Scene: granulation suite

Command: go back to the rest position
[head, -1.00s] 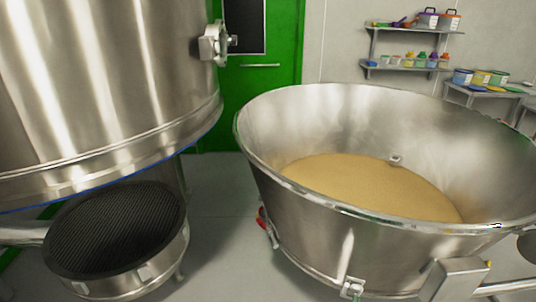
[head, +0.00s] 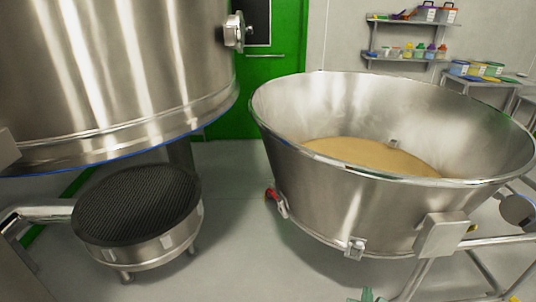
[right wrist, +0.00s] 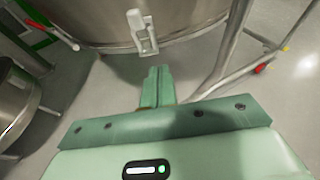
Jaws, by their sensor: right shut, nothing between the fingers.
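My right gripper (head: 368,296) shows as a small green tip at the bottom edge of the head view, in front of and below the large steel bowl (head: 325,200). In the right wrist view the right gripper (right wrist: 157,72) has its green fingers together, with nothing between them. It points toward the bowl's lower wall (right wrist: 110,20) and a latch (right wrist: 142,32) on it, apart from both. The bowl holds tan powder (head: 370,156). My left gripper is not in view.
A large steel vessel (head: 100,70) hangs at the left above a round dark mesh screen (head: 137,205) on a steel base. Steel frame tubes (head: 480,243) stand at the right. A green door (head: 265,75) and shelves (head: 408,57) are behind. Grey floor (head: 235,250) is open between vessel and bowl.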

